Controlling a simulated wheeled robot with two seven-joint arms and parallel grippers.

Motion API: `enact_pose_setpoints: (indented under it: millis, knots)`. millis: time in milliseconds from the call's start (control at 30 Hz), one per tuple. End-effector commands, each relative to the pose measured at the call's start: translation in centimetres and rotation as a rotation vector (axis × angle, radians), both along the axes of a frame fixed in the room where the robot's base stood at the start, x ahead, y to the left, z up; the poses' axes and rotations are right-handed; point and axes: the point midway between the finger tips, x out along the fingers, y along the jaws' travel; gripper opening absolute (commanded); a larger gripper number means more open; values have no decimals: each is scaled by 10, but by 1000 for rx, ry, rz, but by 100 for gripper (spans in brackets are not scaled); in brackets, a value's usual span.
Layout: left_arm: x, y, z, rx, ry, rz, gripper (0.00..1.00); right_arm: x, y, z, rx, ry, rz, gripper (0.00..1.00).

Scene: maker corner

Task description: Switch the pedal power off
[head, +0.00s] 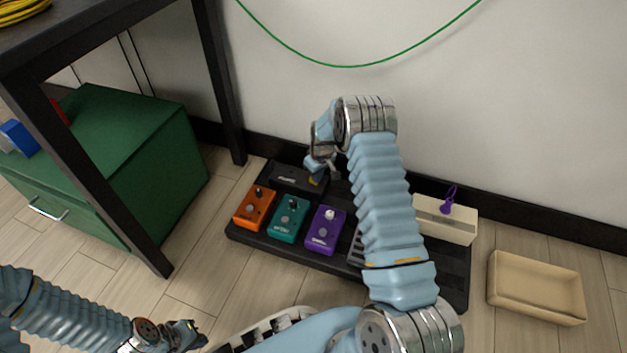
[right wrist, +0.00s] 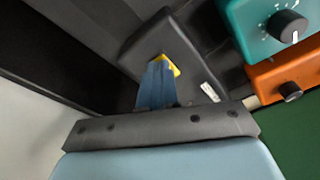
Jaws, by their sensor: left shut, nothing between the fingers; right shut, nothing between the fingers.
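The black power box (head: 288,177) sits at the back left of the pedalboard (head: 262,243). It also shows in the right wrist view (right wrist: 137,52), with a yellow part (right wrist: 172,64) on its top face, probably the switch. My right gripper (head: 318,170) is shut and empty, over the right end of the box. In the right wrist view its blue fingertips (right wrist: 157,72) overlap the yellow part and hide some of it. I cannot tell whether they touch it or which way the switch is set. My left gripper (head: 193,337) is shut and empty, low at the left.
Orange (head: 254,207), teal (head: 288,219) and purple (head: 325,231) pedals stand in front of the box. A cream box (head: 446,221) with a purple tie is at the right. An empty beige tray (head: 536,288) lies beyond. A green cabinet (head: 150,130) and black table leg (head: 220,85) stand left.

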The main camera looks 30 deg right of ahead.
Motion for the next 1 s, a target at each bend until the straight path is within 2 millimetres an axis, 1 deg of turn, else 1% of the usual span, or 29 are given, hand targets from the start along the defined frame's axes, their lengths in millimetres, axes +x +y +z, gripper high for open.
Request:
enact_pose_setpoints:
  millis: [167, 800, 900, 1000]
  knots:
    - [0, 0, 4, 0, 0, 0, 0, 0, 0, 6, 0, 0, 0, 0]
    - [0, 0, 35, 0, 0, 0, 0, 0, 0, 65, 0, 0, 0, 0]
    - [0, 0, 38, 0, 0, 0, 0, 0, 0, 70, 0, 0, 0, 0]
    - [0, 0, 37, 0, 0, 0, 0, 0, 0, 71, 0, 1, 0, 0]
